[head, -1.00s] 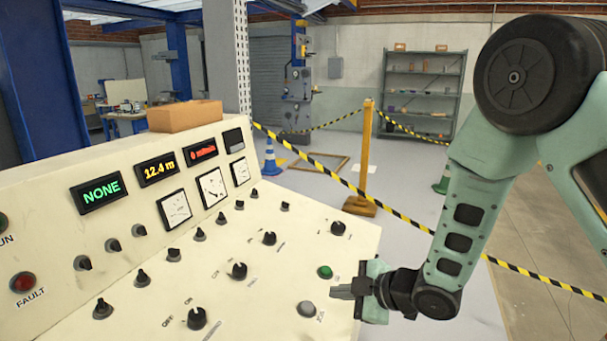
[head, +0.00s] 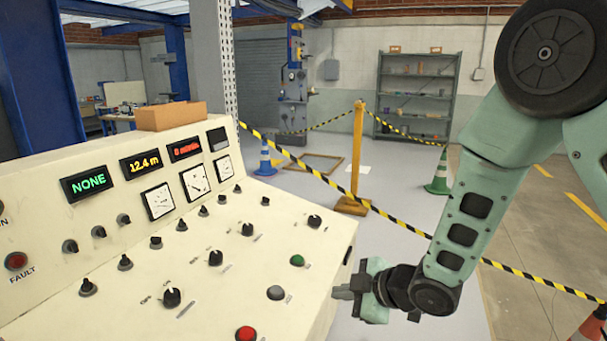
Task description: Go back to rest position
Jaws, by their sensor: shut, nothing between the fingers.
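My gripper (head: 345,289) is shut and empty. It hangs just beyond the right edge of the cream control console (head: 330,240), with its fingertips pointing left towards that edge. Whether the tips touch the console cannot be told. On the console, a green button (head: 297,260), a grey button (head: 276,293) and a red button (head: 246,333) lie left of my gripper. Several black knobs stand further left.
Traffic cones stand at the back (head: 438,172) and lower right (head: 594,325). A cardboard box (head: 171,115) sits on the console top.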

